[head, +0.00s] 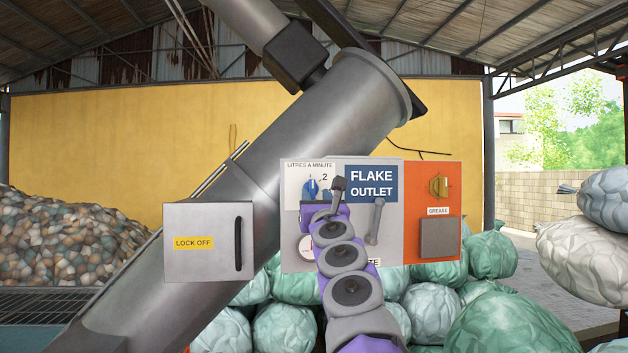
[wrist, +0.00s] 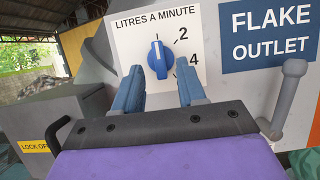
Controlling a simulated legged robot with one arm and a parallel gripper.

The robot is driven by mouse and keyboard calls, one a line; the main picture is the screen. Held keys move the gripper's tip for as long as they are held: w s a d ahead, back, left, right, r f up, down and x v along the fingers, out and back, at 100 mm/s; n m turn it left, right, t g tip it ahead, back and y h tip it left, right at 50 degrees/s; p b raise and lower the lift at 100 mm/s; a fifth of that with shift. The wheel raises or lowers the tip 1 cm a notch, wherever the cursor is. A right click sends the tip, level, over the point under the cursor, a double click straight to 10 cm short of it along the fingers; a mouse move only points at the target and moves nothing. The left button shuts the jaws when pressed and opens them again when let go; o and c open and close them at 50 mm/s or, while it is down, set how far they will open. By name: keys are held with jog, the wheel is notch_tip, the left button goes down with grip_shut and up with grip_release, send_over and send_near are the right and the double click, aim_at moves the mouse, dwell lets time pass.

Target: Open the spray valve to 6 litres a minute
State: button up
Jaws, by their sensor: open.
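The spray valve is a blue round knob (wrist: 157,58) on a white dial plate (wrist: 122,42) marked LITRES A MINUTE. Its white pointer line points nearly straight up, left of the printed 2. The 4 shows lower right; no 6 is visible, and my gripper covers the lower part of the dial. In the head view the knob (head: 310,188) is partly covered by my arm. My gripper (wrist: 159,68) is open, with one blue finger on each side of the knob in the wrist view. I cannot tell whether the fingers touch it.
A grey lever (head: 376,222) stands right of the dial, under the blue FLAKE OUTLET sign (head: 371,184). A LOCK OFF box (head: 209,262) is at left. Green sacks (head: 510,322) lie below.

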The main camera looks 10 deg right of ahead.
aim_at(313, 191)
jog(key=shift+p+x, duration=0.85)
jog(key=shift+x, duration=0.05)
jog(key=shift+p+x, duration=0.8)
jog(key=shift+p, duration=0.2)
grip_shut()
